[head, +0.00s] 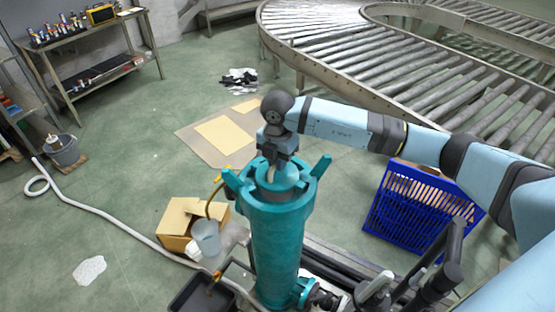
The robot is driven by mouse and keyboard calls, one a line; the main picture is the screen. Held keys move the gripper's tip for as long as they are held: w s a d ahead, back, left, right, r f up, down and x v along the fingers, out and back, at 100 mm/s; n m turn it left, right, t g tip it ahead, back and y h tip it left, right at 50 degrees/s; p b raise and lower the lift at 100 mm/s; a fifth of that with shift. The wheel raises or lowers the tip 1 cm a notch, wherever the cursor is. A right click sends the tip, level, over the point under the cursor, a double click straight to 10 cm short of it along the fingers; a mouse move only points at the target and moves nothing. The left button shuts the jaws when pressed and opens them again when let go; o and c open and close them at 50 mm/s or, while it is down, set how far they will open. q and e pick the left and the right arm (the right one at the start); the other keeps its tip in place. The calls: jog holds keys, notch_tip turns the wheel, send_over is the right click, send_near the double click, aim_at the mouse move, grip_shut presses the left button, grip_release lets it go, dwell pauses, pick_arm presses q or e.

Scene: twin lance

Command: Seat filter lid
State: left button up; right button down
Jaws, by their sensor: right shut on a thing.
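The teal filter housing (276,250) stands upright in the middle of the head view. Its wide top collar has lugs sticking up and outward at left and right. The filter lid (266,182) shows as a teal round piece at the top, within the collar. My right gripper (275,170) comes in from the right, points down over the middle of the top, and is shut on the lid's grip. The fingertips are partly hidden, and I cannot tell whether the lid lies flush. My left gripper is not in view.
A cardboard box (178,222) and a clear jug (206,238) stand left of the housing, near a black tray (200,295). A blue crate (408,208) is at right. A white hose (110,222) crosses the floor. A roller conveyor (350,45) curves behind.

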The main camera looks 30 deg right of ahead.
aim_at(277, 174)
jog(key=shift+f+b, duration=1.4)
jog(key=shift+f, duration=0.95)
jog(key=c, duration=1)
grip_release()
jog(key=shift+c, duration=0.2)
notch_tip(277, 174, up, 14)
jog(key=shift+f+b, duration=0.1)
jog(key=shift+b, duration=0.45)
